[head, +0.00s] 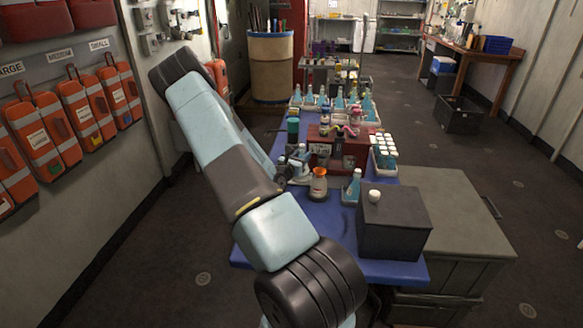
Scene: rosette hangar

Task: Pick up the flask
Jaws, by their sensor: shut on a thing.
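The flask (318,186) is a small conical grey-brown vessel with an orange neck. It stands out near the front middle of the blue table (340,235), and I cannot tell whether it touches the tabletop. My gripper (305,177) comes in from the left, partly hidden behind my own arm. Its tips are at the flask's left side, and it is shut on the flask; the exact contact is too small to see.
A dark red rack (327,146) is behind the flask. White-capped vials (384,150) and trays of bottles crowd the back. The table's front strip is clear.

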